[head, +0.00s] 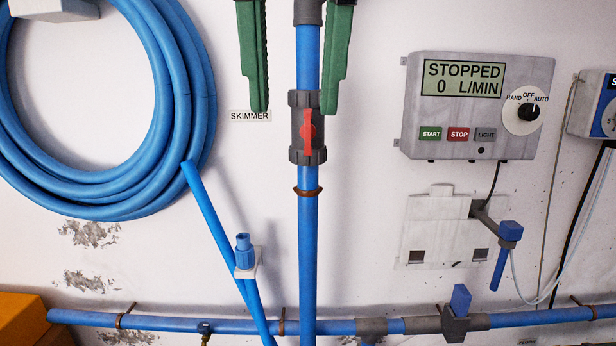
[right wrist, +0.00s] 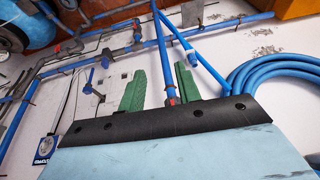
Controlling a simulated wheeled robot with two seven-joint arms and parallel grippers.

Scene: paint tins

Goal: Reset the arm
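My right gripper (head: 294,110) comes in from the top of the head view with its two green fingers pointing down. The fingers are wide apart, one on each side of the upright blue pipe (head: 308,230) in the picture, with nothing seen held. The tips are level with the valve's (head: 297,145) upper part; its red handle (head: 308,130) lies along the pipe. How far the fingers are from the wall, I cannot tell. In the right wrist view the open gripper (right wrist: 160,70) has the red handle (right wrist: 171,93) showing between its fingers. My left gripper is not in view.
A coiled blue hose (head: 170,110) hangs at the left. A control box (head: 480,110) reading STOPPED, 0 L/MIN is at the right, above a blue-handled lever (head: 505,245). A horizontal blue pipe (head: 180,324) runs along the bottom, near an orange box (head: 20,318).

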